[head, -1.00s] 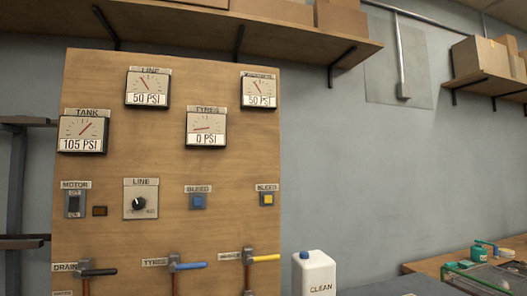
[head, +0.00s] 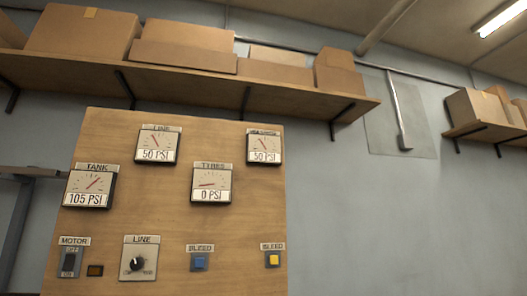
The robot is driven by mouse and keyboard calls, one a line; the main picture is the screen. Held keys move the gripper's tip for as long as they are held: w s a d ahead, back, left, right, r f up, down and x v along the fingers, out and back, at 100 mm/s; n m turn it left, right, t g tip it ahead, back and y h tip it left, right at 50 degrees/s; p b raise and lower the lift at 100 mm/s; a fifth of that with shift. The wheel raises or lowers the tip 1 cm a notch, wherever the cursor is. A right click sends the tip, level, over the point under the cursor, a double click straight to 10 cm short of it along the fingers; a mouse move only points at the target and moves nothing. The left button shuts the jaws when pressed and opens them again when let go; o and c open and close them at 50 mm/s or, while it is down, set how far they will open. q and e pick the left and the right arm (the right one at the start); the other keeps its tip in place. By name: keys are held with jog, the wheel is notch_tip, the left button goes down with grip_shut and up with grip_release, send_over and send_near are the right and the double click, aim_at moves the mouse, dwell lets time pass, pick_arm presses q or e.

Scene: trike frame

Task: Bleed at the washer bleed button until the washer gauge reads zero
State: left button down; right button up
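A wooden panel (head: 130,225) fills the lower left of the head view. The upper right gauge (head: 264,149), whose label is too blurred to read surely, shows 50 PSI. Below it is a yellow bleed button (head: 273,260), and a blue bleed button (head: 200,262) is to its left. The tyres gauge (head: 211,184) reads 0 PSI, the line gauge (head: 157,146) 50 PSI and the tank gauge (head: 89,187) 105 PSI. Neither of my grippers is in view.
A motor switch (head: 70,262) and a line knob (head: 138,262) are on the panel's lower left. A wooden shelf (head: 190,85) with cardboard boxes (head: 82,33) runs above the panel.

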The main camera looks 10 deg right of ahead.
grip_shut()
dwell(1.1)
